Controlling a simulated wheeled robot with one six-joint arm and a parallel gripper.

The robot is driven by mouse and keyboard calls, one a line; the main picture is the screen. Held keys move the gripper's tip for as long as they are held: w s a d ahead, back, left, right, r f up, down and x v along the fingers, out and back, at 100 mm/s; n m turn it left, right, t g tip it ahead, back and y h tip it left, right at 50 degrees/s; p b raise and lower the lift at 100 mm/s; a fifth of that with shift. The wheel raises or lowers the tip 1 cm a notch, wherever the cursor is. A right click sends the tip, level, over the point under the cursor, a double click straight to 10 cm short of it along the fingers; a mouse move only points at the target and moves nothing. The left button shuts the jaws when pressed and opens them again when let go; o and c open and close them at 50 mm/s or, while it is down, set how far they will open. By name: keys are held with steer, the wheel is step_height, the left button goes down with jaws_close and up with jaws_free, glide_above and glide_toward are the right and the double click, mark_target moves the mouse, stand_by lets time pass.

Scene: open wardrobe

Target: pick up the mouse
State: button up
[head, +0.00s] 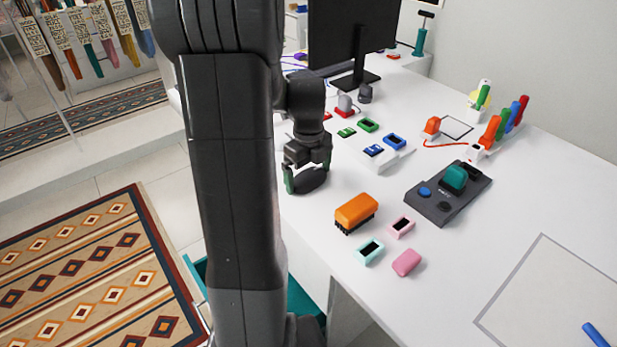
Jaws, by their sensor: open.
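A dark rounded object (311,180), which looks like the mouse, is at the left edge of the white desk. My gripper (308,176) is open directly over it, pointing down, with its green-tipped fingers on either side. Part of the object is hidden by the gripper, and I cannot tell whether the fingers touch it. A smooth pink rounded block (407,262) lies apart, nearer the front of the desk.
An orange brush (356,211) lies close to the right of my gripper. The desk's right front (440,290) has free room.

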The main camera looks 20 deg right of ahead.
steer(key=c, duration=0.6)
